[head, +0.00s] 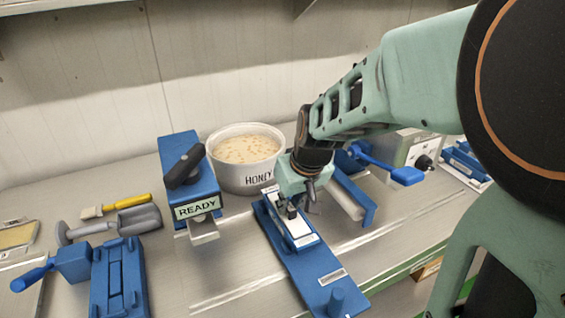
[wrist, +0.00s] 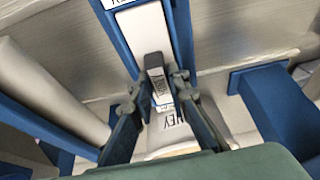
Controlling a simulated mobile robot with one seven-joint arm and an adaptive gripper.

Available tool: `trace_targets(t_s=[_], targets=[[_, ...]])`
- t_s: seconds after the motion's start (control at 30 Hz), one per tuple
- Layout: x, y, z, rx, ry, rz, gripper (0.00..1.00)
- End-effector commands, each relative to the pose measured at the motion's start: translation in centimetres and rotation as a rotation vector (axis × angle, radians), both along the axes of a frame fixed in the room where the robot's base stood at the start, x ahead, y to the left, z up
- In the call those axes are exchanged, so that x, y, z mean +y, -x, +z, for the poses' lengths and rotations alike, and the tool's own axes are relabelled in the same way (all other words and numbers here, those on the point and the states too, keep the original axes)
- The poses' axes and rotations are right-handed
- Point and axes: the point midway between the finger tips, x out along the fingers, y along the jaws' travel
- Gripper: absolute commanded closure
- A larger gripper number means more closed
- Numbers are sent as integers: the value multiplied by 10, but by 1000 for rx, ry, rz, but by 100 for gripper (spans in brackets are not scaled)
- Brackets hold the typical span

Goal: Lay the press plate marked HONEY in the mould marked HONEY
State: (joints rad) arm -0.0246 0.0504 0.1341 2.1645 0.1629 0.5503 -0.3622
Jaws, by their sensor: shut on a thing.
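My gripper (head: 291,206) is shut on the dark upright handle (wrist: 158,88) of a pale press plate. It points down over a long blue mould (head: 320,272) in the middle of the counter. The pale press plate (head: 300,229) shows between the mould's blue side walls, under my fingers. In the wrist view the plate (wrist: 146,32) lies lengthwise between blue walls. I cannot tell whether it rests on the mould's floor or is slightly above it. The handle's label is too small to read.
A white kettle marked HONEY (head: 245,178), full of nougat, stands just behind. A blue block marked READY (head: 190,190) is to the left. A pale roller (head: 345,198) lies close on the right. A scoop (head: 138,219) and blue tools crowd the left.

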Motion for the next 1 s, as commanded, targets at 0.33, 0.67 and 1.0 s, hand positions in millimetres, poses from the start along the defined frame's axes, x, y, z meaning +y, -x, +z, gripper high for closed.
trace_targets(t_s=[0.33,0.67,1.0], targets=[[0,0,1,-1,0,0,72],[0,0,0,0,0,0,58],[0,0,0,0,0,0,50]])
